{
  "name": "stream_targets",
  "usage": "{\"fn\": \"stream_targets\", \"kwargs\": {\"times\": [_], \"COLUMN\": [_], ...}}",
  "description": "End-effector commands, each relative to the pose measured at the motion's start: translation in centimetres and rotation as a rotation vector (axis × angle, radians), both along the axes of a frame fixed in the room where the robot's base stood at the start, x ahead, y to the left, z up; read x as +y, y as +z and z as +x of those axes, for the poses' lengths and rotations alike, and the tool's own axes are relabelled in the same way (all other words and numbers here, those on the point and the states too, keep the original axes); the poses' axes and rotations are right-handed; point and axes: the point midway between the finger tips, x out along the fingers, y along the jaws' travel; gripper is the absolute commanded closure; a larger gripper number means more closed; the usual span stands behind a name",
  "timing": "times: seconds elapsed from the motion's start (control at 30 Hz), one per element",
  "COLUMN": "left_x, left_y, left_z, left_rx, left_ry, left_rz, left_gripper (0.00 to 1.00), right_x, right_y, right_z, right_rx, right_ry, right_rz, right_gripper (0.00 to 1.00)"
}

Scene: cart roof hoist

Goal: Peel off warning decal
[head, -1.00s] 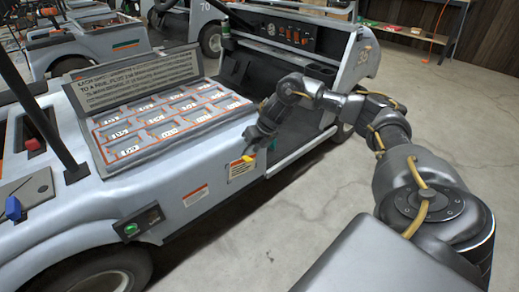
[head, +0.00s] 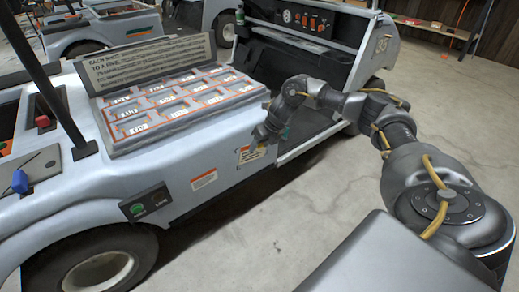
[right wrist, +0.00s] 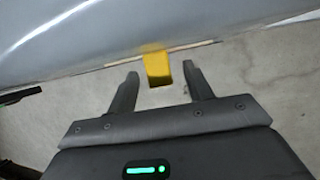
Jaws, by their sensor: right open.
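The warning decal (head: 250,154) is a pale label with an orange band on the cart's (head: 235,172) grey lower side, below the seat. My right gripper (head: 262,139) is at the decal and partly covers it in the head view. In the right wrist view, my right gripper (right wrist: 159,80) is open, with its two fingers apart. A yellow tab (right wrist: 157,62) hangs from the lower edge of the grey panel and shows between the fingertips; I cannot tell if they touch it. The decal's face is not visible there. My left gripper is out of view.
A second orange-banded label (head: 204,179) is on the same panel, to the left. A dark plate with a green button (head: 138,208) sits above the wheel (head: 95,272). The seat (head: 175,100) carries several labelled tiles. Clear concrete floor (head: 250,245) lies in front.

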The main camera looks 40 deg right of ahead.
Motion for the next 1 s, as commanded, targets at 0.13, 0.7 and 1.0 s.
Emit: {"fn": "stream_targets", "kwargs": {"times": [0.13,0.7,1.0], "left_x": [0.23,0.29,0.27], "left_y": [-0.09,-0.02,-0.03], "left_z": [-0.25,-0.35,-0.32], "left_rx": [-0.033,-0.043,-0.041], "left_ry": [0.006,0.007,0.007], "left_rz": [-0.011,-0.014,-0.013], "left_gripper": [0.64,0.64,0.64], "right_x": [0.18,0.23,0.23], "right_y": [-1.07,-1.19,-1.18], "right_z": [0.38,0.49,0.49], "right_rx": [0.001,0.000,0.000], "right_ry": [-0.001,0.000,0.000], "right_rz": [0.000,0.000,0.000], "right_gripper": [0.49,0.80,0.97]}}
